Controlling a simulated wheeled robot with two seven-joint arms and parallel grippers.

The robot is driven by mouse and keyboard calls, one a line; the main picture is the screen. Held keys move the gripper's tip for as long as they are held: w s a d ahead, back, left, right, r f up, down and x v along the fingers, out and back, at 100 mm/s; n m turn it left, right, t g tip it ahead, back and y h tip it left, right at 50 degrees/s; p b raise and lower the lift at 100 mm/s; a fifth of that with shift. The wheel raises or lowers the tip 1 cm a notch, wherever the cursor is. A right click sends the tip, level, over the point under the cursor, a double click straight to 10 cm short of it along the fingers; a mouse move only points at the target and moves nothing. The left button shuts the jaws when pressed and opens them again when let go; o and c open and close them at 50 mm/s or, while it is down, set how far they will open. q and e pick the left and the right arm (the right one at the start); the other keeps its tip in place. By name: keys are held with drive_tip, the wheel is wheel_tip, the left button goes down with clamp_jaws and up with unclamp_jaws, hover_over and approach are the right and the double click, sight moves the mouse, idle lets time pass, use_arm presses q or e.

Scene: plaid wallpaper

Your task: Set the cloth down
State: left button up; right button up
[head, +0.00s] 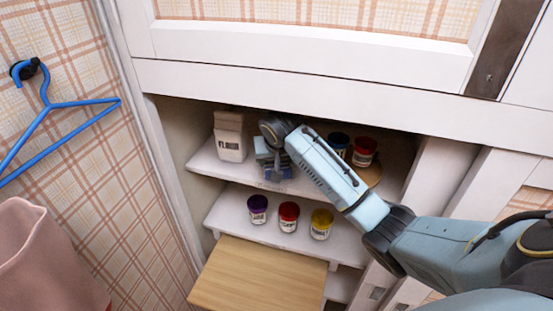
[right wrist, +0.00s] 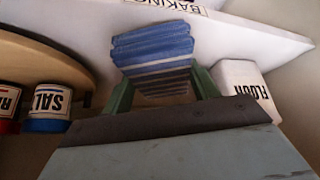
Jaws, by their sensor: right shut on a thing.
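The cloth (right wrist: 152,47) is a folded stack of blue layers with pale and dark stripes. In the right wrist view it sits between the green fingers of my right gripper (right wrist: 160,88), which is shut on it. In the head view my right arm reaches in from the right, and its gripper (head: 276,172) is over the upper shelf (head: 208,158). The cloth shows there as a blue patch (head: 262,148), partly hidden by the gripper. I cannot tell whether it touches the shelf. My left gripper is not in view.
A white flour box (head: 230,137) stands left of the cloth. Right of my forearm are a red-topped jar (head: 364,150) and a dark blue-topped jar (head: 338,141) by a round wooden board (right wrist: 45,50). Purple (head: 257,208), red (head: 289,215) and yellow (head: 321,223) jars line the lower shelf.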

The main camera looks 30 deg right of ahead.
drive_tip(key=shift+w+d+f, duration=0.3)
drive_tip(key=shift+w+f, duration=0.25)
drive_tip(key=shift+f, duration=0.05)
drive_tip(key=shift+s+f, duration=0.1)
drive_tip(key=shift+f, duration=0.05)
drive_tip(key=shift+f, duration=0.15)
drive_tip(key=o, duration=0.9)
